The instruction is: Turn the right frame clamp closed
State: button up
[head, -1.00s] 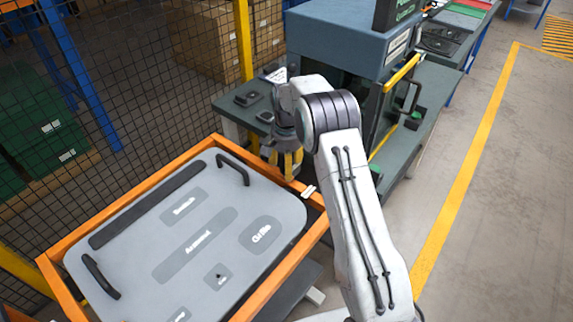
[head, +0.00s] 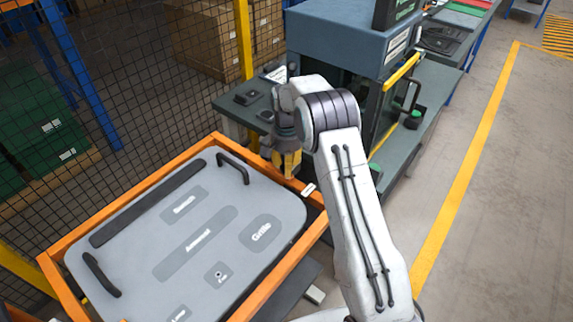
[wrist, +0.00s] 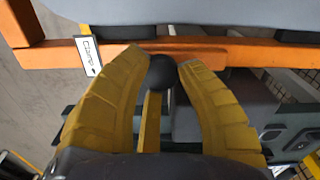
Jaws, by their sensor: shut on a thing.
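My gripper (wrist: 163,66) has its two yellow fingers on either side of a round black knob, which I take to be the right frame clamp (wrist: 162,75), and is shut on it. The knob lies at the edge of an orange frame (wrist: 225,47), beside a small white label (wrist: 88,56) that seems to read "Clamp". In the head view my gripper (head: 286,163) points down at the far right corner of the orange frame (head: 170,165). The clamp is hidden there behind the fingers. How far the clamp is turned cannot be told.
A grey panel (head: 150,235) with two black handles lies in the frame. A workbench with a blue-grey machine (head: 335,40) stands close behind my gripper. A mesh fence (head: 110,90) runs along the left. The floor (head: 490,230) at the right is clear.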

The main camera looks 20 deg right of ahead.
jog(key=shift+w, duration=0.1)
grip_shut()
jog(key=shift+n+b, duration=0.45)
jog(key=shift+n, duration=1.05)
jog(key=o, duration=0.5)
grip_release()
jog(key=o, duration=0.3)
jog(key=shift+w, duration=0.2)
jog(key=shift+o, duration=1.1)
jog(key=shift+s, duration=0.15)
